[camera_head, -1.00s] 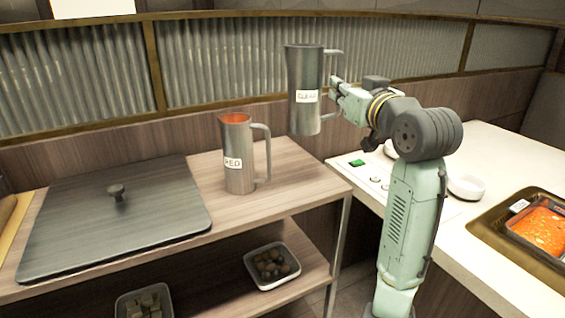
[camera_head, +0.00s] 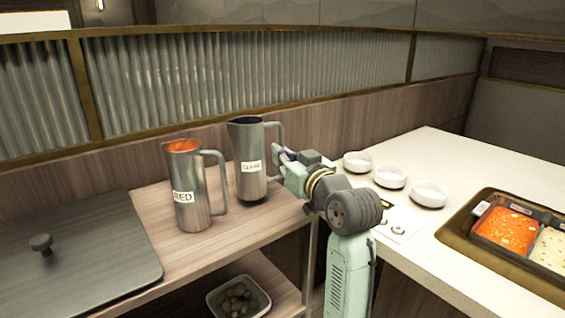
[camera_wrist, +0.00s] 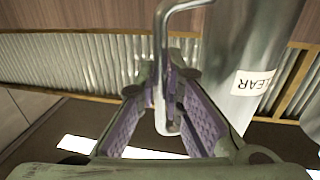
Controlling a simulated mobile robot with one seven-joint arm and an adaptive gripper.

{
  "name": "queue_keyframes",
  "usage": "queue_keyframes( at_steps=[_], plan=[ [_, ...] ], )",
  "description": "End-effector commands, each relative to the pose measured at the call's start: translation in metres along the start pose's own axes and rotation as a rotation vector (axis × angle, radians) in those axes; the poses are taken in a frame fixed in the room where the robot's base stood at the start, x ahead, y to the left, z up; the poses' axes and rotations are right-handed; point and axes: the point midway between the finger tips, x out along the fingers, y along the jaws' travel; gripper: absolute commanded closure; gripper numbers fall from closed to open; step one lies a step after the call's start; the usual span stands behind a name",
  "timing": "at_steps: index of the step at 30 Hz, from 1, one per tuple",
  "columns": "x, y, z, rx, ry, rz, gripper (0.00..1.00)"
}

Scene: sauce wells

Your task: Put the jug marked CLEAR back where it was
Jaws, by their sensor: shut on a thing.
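The metal jug marked CLEAR (camera_head: 248,184) stands upright over the right part of the wooden cart top (camera_head: 188,246). Its base is at or just above the wood; I cannot tell if it touches. My gripper (camera_head: 281,158) is shut on its handle, to the jug's right. In the wrist view the handle (camera_wrist: 161,62) runs down between the purple-padded fingers of my gripper (camera_wrist: 168,105), and the CLEAR jug's body (camera_wrist: 240,55) is to the right. The jug marked RED (camera_head: 188,213), with red liquid inside, stands just left and nearer, apart from it.
A dark lid with a knob (camera_head: 75,262) covers the cart's left. A bowl (camera_head: 240,300) sits on the lower shelf. The white counter (camera_head: 420,170) at right holds three white dishes (camera_head: 390,178) and a tray with red and pale sauces (camera_head: 505,232). A ribbed partition stands behind.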

Motion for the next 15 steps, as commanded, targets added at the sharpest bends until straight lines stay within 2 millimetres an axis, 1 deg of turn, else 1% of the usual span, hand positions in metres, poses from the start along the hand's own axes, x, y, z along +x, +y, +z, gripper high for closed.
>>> queue_keyframes(
  at_steps=[1,4,12,15],
  plan=[
    [-0.001,0.000,0.007,0.003,0.002,0.001,1.00],
    [-0.001,0.000,0.014,0.000,0.004,0.001,1.00],
    [-0.001,0.000,0.015,-0.001,0.004,0.001,1.00],
    [-0.001,0.000,0.019,-0.001,0.004,0.001,1.00]
  ],
)
